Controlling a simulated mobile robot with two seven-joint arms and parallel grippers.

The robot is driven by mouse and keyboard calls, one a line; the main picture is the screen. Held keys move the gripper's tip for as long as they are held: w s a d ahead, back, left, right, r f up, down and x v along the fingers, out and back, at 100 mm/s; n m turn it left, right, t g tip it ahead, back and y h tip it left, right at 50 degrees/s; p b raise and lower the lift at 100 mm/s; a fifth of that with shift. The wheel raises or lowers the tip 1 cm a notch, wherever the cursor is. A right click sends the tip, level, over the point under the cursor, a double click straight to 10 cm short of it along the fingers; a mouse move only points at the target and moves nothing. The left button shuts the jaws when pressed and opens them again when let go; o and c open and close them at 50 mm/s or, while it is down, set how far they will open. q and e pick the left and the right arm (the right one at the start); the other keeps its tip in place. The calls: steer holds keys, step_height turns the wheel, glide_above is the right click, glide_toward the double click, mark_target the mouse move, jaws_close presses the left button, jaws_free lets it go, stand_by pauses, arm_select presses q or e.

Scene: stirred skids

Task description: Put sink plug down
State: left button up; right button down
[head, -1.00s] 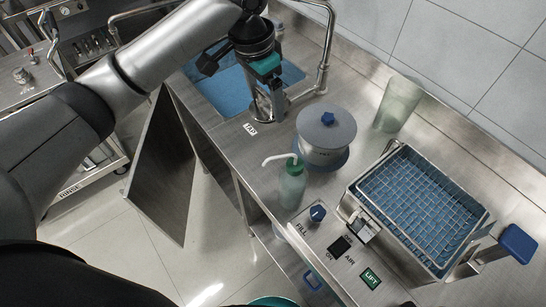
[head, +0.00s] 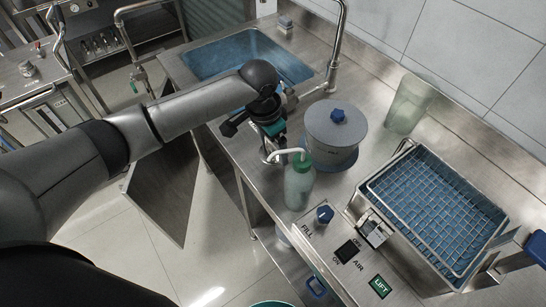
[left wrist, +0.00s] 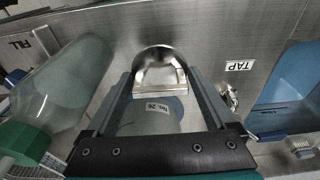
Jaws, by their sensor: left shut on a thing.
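My left gripper (head: 268,148) is over the counter's front edge, beside the green-capped bottle and the lidded pot. In the left wrist view its two fingers (left wrist: 160,82) close on a shiny metal piece with a rounded far edge, which I take to be the sink plug (left wrist: 158,56). Whether the plug touches the counter is unclear. In the head view the plug is mostly hidden by the gripper. The sink basin (head: 203,62), with a blue interior, is behind the arm. My right gripper is not in view.
The green-capped bottle (head: 299,186) and lidded pot (head: 336,128) stand close by. A wire basket tank (head: 432,205) and a translucent tumbler (head: 408,104) are farther right.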

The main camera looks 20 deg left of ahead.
arm_select(q)
steer(key=shift+f+b, duration=0.35)
steer(key=shift+f, duration=1.9)
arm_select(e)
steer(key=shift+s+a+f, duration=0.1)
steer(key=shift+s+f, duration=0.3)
arm_select(q)
steer(key=shift+f, duration=0.15)
steer(key=o, duration=1.1)
steer(key=shift+o, duration=0.2)
steer(key=r, duration=0.4)
steer(key=s+r+p, duration=0.1)
steer(key=r, duration=0.3)
steer(key=a+r+p, duration=0.1)
steer(key=r, duration=0.3)
steer(key=shift+s+r, duration=0.15)
steer(key=shift+s, duration=0.05)
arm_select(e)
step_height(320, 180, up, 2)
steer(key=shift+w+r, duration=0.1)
